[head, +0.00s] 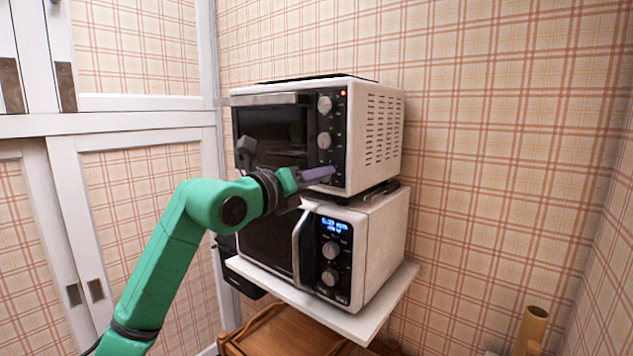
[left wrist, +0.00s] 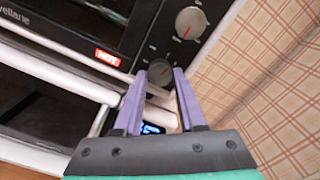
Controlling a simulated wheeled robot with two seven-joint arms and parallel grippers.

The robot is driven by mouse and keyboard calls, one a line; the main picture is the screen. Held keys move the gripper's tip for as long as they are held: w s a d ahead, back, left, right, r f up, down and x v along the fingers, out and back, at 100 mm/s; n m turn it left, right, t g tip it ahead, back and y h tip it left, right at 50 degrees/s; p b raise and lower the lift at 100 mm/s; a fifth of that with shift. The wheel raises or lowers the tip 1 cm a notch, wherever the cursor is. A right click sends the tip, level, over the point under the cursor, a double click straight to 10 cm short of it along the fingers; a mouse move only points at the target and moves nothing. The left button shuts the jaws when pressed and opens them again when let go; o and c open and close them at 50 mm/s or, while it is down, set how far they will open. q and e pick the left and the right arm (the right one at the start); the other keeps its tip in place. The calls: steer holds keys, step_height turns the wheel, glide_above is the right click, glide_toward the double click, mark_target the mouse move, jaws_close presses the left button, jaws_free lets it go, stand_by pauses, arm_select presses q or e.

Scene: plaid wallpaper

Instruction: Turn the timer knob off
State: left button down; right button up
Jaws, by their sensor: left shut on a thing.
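A white toaster oven (head: 374,140) with a black front stands on top of a microwave. Its upper knob (head: 325,104) and middle knob (head: 324,141) show in the head view, with a small red light lit near the top. My left gripper (head: 328,173) is at the lowest knob, which its purple fingers hide in the head view. In the left wrist view this dark lowest knob (left wrist: 160,71) sits between the fingertips, which are shut on it. A paler knob (left wrist: 190,22) is above it. I cannot read the knob's setting. My right gripper is not in view.
The white microwave (head: 377,246), with a lit blue display, stands below on a white shelf (head: 375,322). Its curved handle (head: 297,250) juts out under my left arm. White cabinet doors are at left, a plaid wall at right.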

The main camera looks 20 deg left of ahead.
arm_select(q)
steer(key=shift+n+b, duration=0.3)
steer(key=shift+n, duration=2)
steer(key=c, duration=0.5)
jaws_free()
steer(key=b+v, duration=0.6)
steer(key=v, duration=0.8)
steer(key=shift+s, duration=0.25)
